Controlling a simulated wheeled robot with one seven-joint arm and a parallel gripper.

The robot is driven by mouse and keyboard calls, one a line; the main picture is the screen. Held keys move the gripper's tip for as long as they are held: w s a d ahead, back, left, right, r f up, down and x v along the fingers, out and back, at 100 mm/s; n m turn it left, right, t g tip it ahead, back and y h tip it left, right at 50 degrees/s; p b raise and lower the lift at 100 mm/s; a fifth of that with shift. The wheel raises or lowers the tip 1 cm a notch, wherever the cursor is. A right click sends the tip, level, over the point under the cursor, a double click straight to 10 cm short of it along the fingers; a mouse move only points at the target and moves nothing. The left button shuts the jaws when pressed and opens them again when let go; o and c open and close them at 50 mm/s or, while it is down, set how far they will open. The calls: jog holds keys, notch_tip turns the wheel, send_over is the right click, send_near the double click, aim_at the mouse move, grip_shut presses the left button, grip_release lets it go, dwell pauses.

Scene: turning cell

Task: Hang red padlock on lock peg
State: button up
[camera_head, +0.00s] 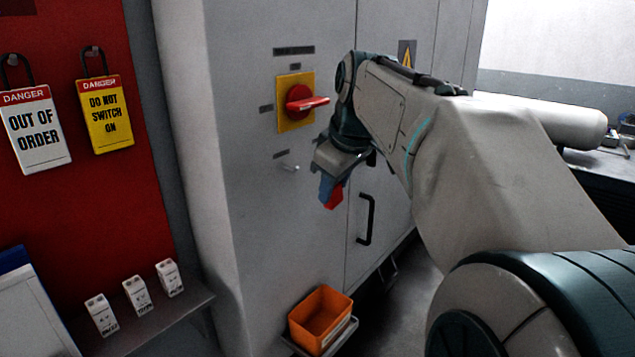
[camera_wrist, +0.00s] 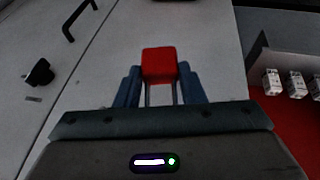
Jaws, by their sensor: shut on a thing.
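The red padlock (camera_head: 335,199) is held in my gripper (camera_head: 329,186) in front of the grey cabinet. In the wrist view the red padlock body (camera_wrist: 158,63) sticks out beyond the blue fingers of my gripper (camera_wrist: 161,88), and its metal shackle lies between them. The lock peg (camera_head: 289,167) is a small pale stub on the cabinet front, below the red rotary switch. The peg is bare. In the head view the padlock is to the right of the peg and a little lower, apart from it. I cannot make out the peg in the wrist view.
The red switch handle (camera_head: 306,102) on its yellow plate juts out above the peg. A black door handle (camera_head: 367,219) is at the right. An orange bin (camera_head: 321,318) sits low on the cabinet. A shelf (camera_head: 150,318) with several white blocks stands at lower left.

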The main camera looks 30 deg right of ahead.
aim_at(296, 169)
jog(key=shift+w+a, duration=0.4)
jog(key=shift+w, duration=0.15)
jog(key=shift+w+a+f+p, duration=0.25)
jog(key=shift+w+a, duration=0.2)
jog(key=shift+w, duration=0.8)
jog(key=shift+w+a+f+p, duration=0.1)
jog(key=shift+w+a+f, duration=0.25)
jog(key=shift+w, duration=0.9)
jog(key=shift+w+a+f+p, duration=0.2)
jog(key=shift+w+a, duration=0.35)
jog(key=shift+w, duration=0.7)
jog(key=o, duration=1.1)
jog(key=v, duration=1.3)
jog(key=shift+s+r, duration=0.15)
jog(key=shift+r, duration=0.15)
